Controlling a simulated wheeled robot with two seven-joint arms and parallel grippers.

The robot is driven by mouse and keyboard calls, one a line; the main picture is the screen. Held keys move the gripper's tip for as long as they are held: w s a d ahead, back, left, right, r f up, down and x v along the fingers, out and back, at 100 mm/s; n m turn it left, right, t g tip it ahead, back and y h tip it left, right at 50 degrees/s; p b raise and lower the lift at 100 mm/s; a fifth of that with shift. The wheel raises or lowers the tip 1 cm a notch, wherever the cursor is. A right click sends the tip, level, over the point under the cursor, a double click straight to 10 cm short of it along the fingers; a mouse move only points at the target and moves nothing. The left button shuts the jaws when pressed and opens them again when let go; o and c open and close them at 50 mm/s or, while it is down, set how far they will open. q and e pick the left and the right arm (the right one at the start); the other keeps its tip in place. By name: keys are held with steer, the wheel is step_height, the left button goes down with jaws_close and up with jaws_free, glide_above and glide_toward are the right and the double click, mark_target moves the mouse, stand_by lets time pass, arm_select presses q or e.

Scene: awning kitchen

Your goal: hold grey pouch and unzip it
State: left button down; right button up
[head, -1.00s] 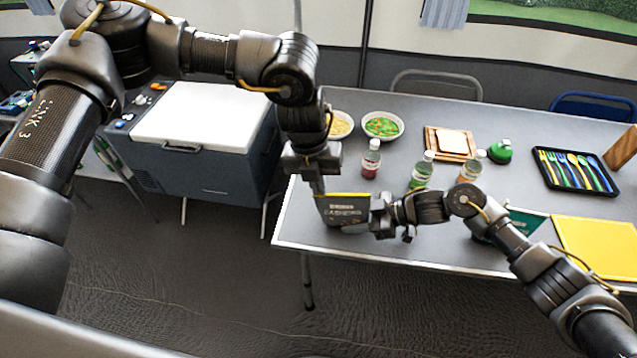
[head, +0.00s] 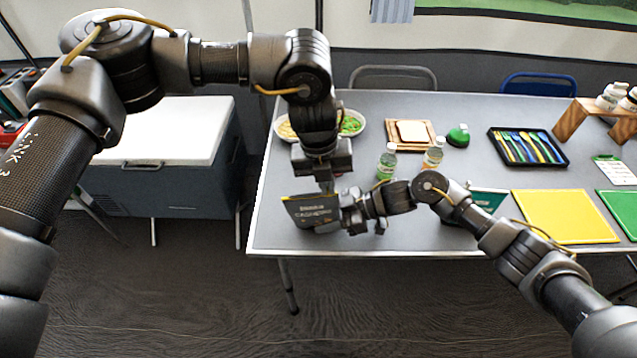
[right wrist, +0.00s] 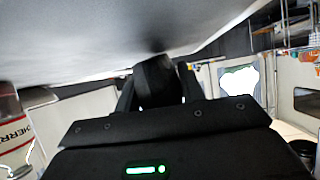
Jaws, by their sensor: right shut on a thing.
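The grey pouch (head: 312,213) with a yellow strip along its top edge is upright at the table's front left, in the head view. My right gripper (head: 347,214) is shut on the pouch's right side. My left gripper (head: 326,186) points down from above, its fingertips at the right end of the pouch's top edge. Whether its fingers are closed on a zip pull is too small to tell. In the right wrist view the dark gripper body fills the lower middle, and I cannot make out the pouch there.
Bottles (head: 387,161), bowls (head: 350,123), a bread board (head: 410,134) and a cutlery tray (head: 528,147) stand farther back on the grey table (head: 300,244). A yellow mat (head: 566,216) lies to the right. A cooler (head: 170,160) stands left of the table.

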arm_select(q)
steer(key=c, duration=1.6)
jaws_free()
steer(key=shift+d, duration=0.1)
steer(key=r, duration=0.4)
steer(key=a+r, duration=0.1)
steer(key=r, duration=0.7)
steer(key=shift+a, duration=0.4)
steer(key=r, duration=0.4)
steer(key=a+r, duration=0.1)
steer(key=r, duration=0.6)
steer(key=shift+a+r, duration=0.35)
steer(key=shift+r, duration=0.05)
arm_select(e)
steer(key=o, duration=0.9)
